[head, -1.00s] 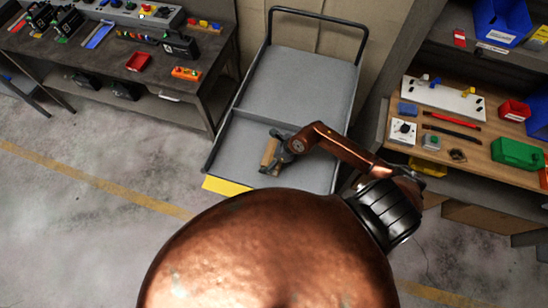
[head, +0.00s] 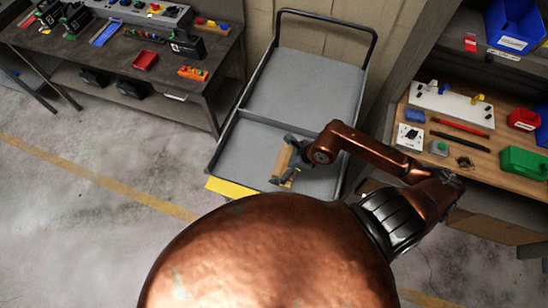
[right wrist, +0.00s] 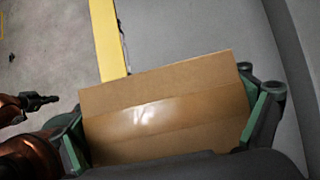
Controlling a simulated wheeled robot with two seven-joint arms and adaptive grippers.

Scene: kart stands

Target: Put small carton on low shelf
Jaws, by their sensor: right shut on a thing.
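The small carton (head: 284,160), a brown box with a paler, shiny tape band, is held in my right gripper (head: 290,165). In the right wrist view the carton (right wrist: 160,112) fills the lower middle, between the green-padded fingers of the right gripper (right wrist: 168,125), which is shut on its two ends. The carton is over the near section of a grey cart (head: 238,150). The gap below it cannot be told. My left gripper does not clearly show. No low shelf is certain; a shelf (head: 140,98) runs under the left workbench.
The cart has a raised divider, a dark handle (head: 330,15) at the far end and a yellow front edge (head: 229,189). A crowded workbench (head: 105,62) stands left. A shelf unit with a wooden top (head: 470,150) stands right. Bare floor lies left of the cart.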

